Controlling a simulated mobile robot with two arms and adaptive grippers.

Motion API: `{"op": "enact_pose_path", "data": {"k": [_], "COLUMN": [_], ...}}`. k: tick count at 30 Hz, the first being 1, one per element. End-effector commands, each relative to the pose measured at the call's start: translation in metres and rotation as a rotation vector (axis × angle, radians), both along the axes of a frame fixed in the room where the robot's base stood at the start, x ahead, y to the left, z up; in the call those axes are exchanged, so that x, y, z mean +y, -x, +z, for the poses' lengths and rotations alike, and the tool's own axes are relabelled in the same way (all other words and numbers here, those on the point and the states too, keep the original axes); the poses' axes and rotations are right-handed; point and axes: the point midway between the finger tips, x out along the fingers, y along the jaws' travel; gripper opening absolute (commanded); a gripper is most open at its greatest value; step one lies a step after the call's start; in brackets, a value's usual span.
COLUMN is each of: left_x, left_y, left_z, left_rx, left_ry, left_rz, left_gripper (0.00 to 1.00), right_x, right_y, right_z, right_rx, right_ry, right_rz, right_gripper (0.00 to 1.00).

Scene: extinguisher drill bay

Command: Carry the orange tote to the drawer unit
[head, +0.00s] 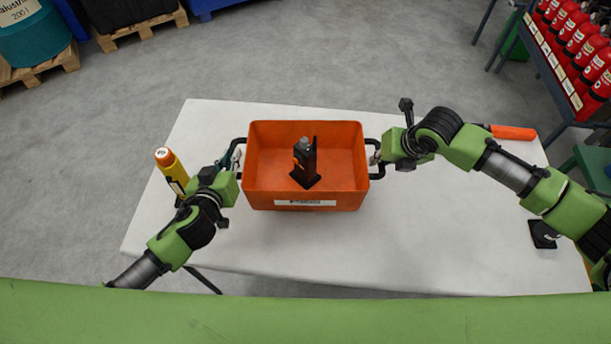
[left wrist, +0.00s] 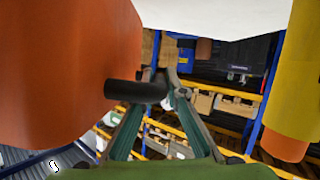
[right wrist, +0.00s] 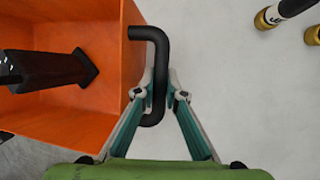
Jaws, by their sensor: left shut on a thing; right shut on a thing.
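The orange tote (head: 260,199) is on or just over the white table, with a black handle at each end and a white label on its near side. A black upright device (head: 305,165) stands inside it. My left gripper (head: 236,160) is shut on the tote's left handle (left wrist: 135,91), with the fingers around the black bar in the left wrist view (left wrist: 162,88). My right gripper (head: 378,153) is shut on the right handle (right wrist: 156,70), which also shows between the fingers in the right wrist view (right wrist: 163,92). No drawer unit can be made out for sure.
An orange-handled item (head: 512,132) and a small black item (head: 541,236) lie at the right. Red extinguishers (head: 580,40) fill a rack. Open floor lies beyond the table.

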Motion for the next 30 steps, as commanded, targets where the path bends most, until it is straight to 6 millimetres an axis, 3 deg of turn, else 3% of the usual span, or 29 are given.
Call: {"op": "enact_pose_path", "data": {"k": [11, 18, 30], "left_x": [0.001, 0.001, 0.001], "left_y": [-0.001, -0.001, 0.011], "left_z": [0.002, -0.011, 0.018], "left_rx": [-0.004, -0.005, -0.006], "left_ry": [-0.001, -0.001, 0.0], "left_rz": [0.0, 0.001, 0.001], "left_gripper": [0.0, 0.0, 0.0], "right_x": [0.0, -0.001, -0.001], "right_y": [-0.001, -0.001, 0.011], "right_z": [0.001, -0.011, 0.018], "right_rx": [-0.004, -0.004, -0.005], "right_ry": [0.0, 0.0, 0.0], "right_rz": [-0.001, -0.001, -0.001], "right_gripper": [0.0, 0.0, 0.0]}}
